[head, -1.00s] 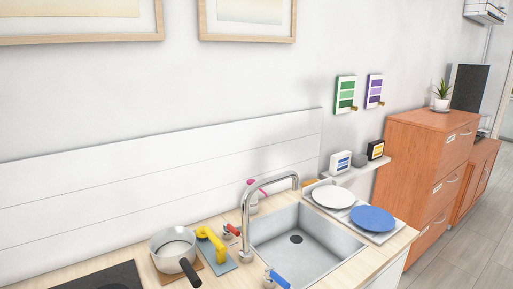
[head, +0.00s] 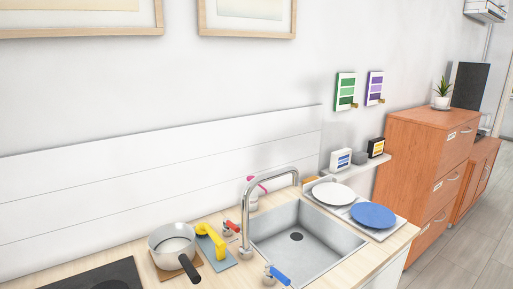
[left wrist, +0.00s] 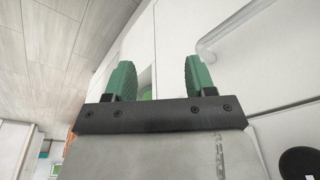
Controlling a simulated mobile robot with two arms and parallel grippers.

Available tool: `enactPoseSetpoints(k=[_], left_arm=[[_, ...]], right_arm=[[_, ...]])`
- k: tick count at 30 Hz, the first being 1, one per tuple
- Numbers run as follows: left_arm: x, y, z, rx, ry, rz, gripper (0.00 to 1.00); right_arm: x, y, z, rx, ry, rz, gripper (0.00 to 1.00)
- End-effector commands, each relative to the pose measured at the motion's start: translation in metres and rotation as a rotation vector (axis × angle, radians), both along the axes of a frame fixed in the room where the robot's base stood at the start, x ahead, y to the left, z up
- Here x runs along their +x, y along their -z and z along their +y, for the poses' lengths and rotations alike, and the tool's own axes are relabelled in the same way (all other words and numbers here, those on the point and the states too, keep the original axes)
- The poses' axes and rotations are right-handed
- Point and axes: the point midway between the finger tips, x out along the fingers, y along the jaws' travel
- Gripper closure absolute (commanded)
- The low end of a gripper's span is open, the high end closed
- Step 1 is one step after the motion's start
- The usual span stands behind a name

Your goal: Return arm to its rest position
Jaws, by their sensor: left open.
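My left gripper (left wrist: 157,80) shows in the left wrist view. Its two green fingers stand well apart, and nothing is between them. Behind the fingers are white panels (left wrist: 172,45). No arm or gripper of mine shows in the head view. My right gripper is in neither view.
In the head view, a counter holds a sink (head: 325,260) with a faucet (head: 246,215), a pot (head: 166,234), a yellow-handled item (head: 213,243), a white plate (head: 333,194) and a blue plate (head: 373,216). An orange-brown cabinet (head: 420,170) stands at the right. Floor (head: 455,245) is clear beside it.

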Motion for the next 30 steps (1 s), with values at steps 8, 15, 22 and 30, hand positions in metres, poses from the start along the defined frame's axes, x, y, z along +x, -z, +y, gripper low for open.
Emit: enactPoseSetpoints(k=[8, 15, 22, 30], left_arm=[[-0.081, 0.150, 0.013, 0.009, 0.015, 0.080, 0.45], [-0.153, 0.206, 0.027, 0.016, 0.025, 0.117, 0.45], [-0.174, 0.216, 0.031, 0.018, 0.028, 0.125, 0.45], [-0.174, 0.216, 0.031, 0.018, 0.028, 0.125, 0.45]], right_arm=[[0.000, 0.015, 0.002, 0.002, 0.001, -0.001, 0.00], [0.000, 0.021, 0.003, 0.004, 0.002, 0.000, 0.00], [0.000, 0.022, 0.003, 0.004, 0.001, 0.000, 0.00], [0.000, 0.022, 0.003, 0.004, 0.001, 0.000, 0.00]])
